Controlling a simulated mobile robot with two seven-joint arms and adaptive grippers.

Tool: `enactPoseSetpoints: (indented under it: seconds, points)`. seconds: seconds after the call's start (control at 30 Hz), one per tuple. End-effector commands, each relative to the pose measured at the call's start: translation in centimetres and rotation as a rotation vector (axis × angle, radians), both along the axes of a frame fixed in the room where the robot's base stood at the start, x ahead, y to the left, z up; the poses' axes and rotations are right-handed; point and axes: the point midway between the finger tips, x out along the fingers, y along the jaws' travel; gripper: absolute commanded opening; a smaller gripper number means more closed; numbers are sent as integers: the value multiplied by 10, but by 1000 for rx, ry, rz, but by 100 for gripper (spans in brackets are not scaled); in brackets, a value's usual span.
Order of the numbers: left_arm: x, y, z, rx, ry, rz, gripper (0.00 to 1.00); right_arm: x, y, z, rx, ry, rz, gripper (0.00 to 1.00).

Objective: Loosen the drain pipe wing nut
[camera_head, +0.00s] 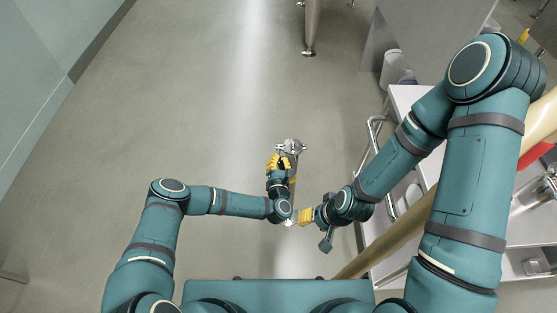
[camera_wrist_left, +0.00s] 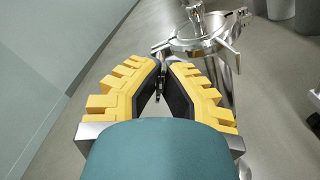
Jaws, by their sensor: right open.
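The drain pipe's steel clamp (camera_head: 291,146) is in the middle of the head view, and its ring (camera_wrist_left: 203,42) is at the top of the left wrist view. A small wing nut (camera_wrist_left: 162,78) hangs on the clamp's left side, mostly hidden between the fingers. My left gripper (camera_wrist_left: 163,68) has its yellow-backed fingers brought close together at the tips around this small metal piece; it also shows in the head view (camera_head: 281,161). My right gripper (camera_head: 296,217), yellow-fingered, is open below the left wrist in the head view, apart from the clamp.
A steel cart (camera_head: 407,98) with a rail handle stands at the right. A cream pole (camera_head: 400,232) crosses at the right. The floor at the left is clear.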

Motion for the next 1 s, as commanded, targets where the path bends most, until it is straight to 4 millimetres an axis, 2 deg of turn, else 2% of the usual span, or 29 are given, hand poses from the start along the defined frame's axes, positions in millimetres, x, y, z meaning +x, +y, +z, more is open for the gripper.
enactPoseSetpoints:
  seconds: [1.0]
  points:
    - [1,1,1,-964,-4,1,0,0,0,0,0,0,0,47]
